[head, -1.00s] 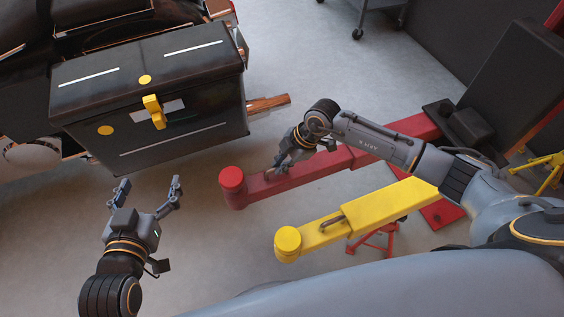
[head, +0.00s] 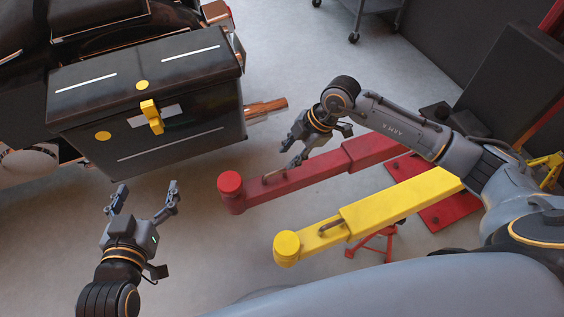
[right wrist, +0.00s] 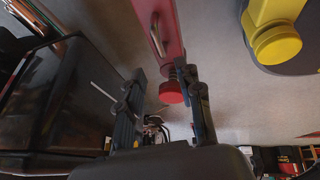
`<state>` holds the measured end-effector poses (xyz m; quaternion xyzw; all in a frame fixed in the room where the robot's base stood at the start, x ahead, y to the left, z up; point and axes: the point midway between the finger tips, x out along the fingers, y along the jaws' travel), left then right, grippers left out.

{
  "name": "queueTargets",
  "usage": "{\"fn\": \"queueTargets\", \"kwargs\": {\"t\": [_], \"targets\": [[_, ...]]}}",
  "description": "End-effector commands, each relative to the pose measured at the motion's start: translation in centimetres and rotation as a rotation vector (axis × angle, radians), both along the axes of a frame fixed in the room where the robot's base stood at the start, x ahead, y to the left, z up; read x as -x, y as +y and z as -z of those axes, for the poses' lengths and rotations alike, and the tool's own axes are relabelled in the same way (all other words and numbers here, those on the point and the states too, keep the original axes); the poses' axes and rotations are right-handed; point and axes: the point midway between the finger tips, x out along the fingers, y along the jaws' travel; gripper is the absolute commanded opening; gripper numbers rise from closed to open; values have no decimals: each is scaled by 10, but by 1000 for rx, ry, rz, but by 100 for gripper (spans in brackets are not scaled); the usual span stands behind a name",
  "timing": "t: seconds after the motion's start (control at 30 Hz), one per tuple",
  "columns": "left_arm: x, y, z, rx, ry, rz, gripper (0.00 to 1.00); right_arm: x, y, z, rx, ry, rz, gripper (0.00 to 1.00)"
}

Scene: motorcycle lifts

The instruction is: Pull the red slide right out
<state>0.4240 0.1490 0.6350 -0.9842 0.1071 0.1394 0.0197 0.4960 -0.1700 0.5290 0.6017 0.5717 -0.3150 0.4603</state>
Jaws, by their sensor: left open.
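The red slide (head: 248,192) is a narrow red bar with a round red pad at its left end. It reaches out of a thicker red sleeve (head: 385,145), and a metal handle (head: 272,179) stands on top of it. My right gripper (head: 288,157) is open and empty, apart from the handle and above the slide in the head view. In the right wrist view the handle (right wrist: 157,36) lies beyond the fingers and the red pad (right wrist: 172,92) shows between them. My left gripper (head: 146,190) is open and empty over bare floor, left of the pad.
A yellow arm (head: 400,207) with its own slide and round pad (head: 287,245) lies in front of the red one. A black case (head: 185,97) with a yellow latch is at the upper left, above my left gripper. Bare floor lies between the case and the red pad.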

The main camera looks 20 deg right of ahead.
Motion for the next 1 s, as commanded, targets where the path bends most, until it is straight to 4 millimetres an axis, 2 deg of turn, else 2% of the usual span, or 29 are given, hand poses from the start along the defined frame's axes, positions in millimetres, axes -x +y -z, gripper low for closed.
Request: {"fn": "queueTargets", "kwargs": {"t": [0.1,0.3,1.0], "targets": [[0,0,0,0,0,0,85,3,-8,-17,1,-1,0,36],[0,0,0,0,0,0,85,5,-13,-31,0,1,0,36],[0,0,0,1,0,0,85,5,-13,-31,-1,1,-1,36]]}}
